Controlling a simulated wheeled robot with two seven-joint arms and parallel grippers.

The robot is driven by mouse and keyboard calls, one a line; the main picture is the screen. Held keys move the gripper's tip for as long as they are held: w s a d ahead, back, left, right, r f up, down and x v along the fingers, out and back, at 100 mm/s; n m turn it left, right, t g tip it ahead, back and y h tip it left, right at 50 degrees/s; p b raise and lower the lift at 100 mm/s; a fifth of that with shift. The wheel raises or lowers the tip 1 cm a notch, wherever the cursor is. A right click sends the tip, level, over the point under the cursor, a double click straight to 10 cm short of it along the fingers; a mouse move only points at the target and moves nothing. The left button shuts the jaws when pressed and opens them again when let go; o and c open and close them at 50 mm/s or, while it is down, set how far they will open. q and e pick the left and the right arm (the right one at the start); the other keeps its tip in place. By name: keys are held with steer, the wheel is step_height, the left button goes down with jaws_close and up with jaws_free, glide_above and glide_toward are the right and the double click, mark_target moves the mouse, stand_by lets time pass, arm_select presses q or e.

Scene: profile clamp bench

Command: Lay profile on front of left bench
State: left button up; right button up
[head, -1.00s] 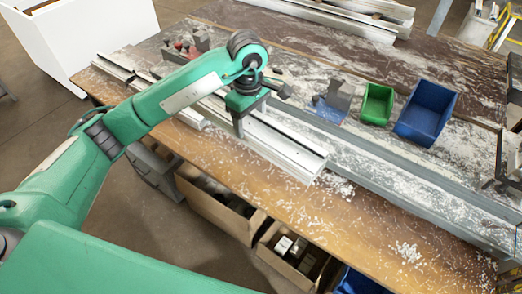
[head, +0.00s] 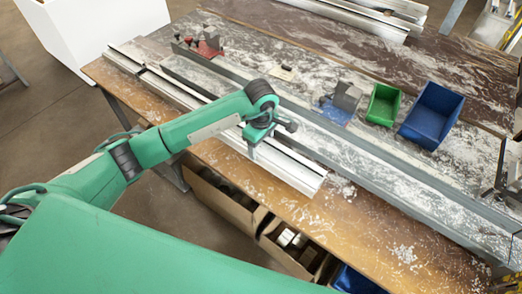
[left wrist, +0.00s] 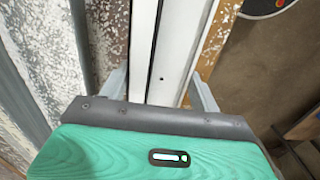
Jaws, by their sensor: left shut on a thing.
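The profile (head: 290,172) is a long pale metal bar along the front of the bench (head: 230,160), its near end towards the lower right. My left gripper (head: 252,148) is over it from above and shut on it, nearer its right end. In the left wrist view the profile (left wrist: 172,50) runs between the two fingers (left wrist: 160,92), which stand on either side of it. My arm hides part of its length. I cannot tell whether its underside touches the bench top. My right gripper is not in view.
A green bin (head: 384,104) and a blue bin (head: 431,115) stand behind a grey rail (head: 400,178). A red fixture (head: 207,46) and a blue one (head: 338,103) are on the bench. More profiles (head: 350,15) lie at the back.

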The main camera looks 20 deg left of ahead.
mark_target(261, 154)
arm_select(q)
steer(key=shift+f+p, duration=0.65)
steer(key=shift+f, duration=1.85)
steer(key=shift+f, duration=0.2)
steer(key=o, duration=1.4)
steer(key=shift+c, duration=0.2)
